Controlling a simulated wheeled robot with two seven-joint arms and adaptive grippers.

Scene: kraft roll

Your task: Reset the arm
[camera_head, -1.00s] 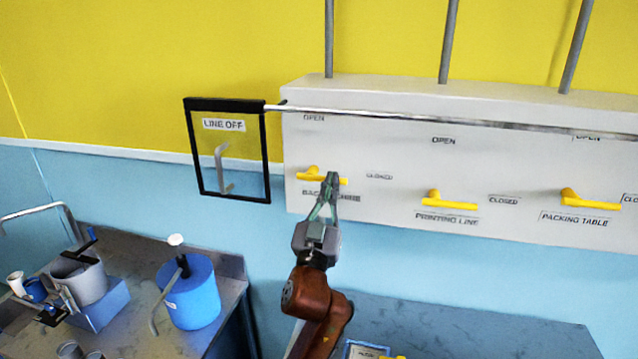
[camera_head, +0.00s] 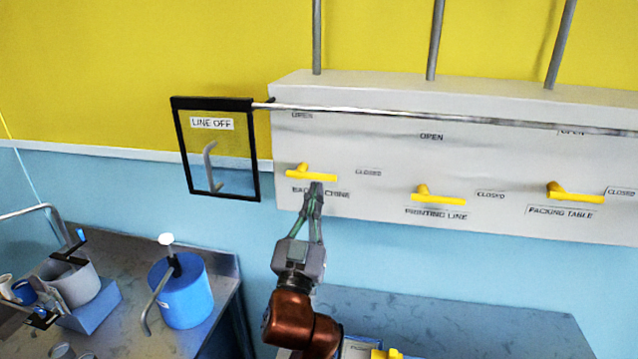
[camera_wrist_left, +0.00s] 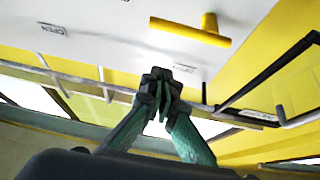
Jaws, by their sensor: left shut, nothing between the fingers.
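My left gripper (camera_head: 312,190) is shut and empty in the head view, its fingertips just below the left yellow valve handle (camera_head: 312,172) on the white panel. The handle lies horizontal, toward the CLOSED label. In the left wrist view the shut fingertips (camera_wrist_left: 160,88) stand apart from the yellow handle (camera_wrist_left: 190,32). The printing line handle (camera_head: 438,195) and the packing table handle (camera_head: 575,192) also lie horizontal. My right gripper is not in view.
A black-framed LINE OFF window (camera_head: 216,150) with a grey handle hangs left of the white panel (camera_head: 390,160). A metal rod (camera_head: 400,116) runs across the panel. A blue pump container (camera_head: 183,292) stands on the lower-left counter. A grey worktop (camera_head: 470,325) lies below the panel.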

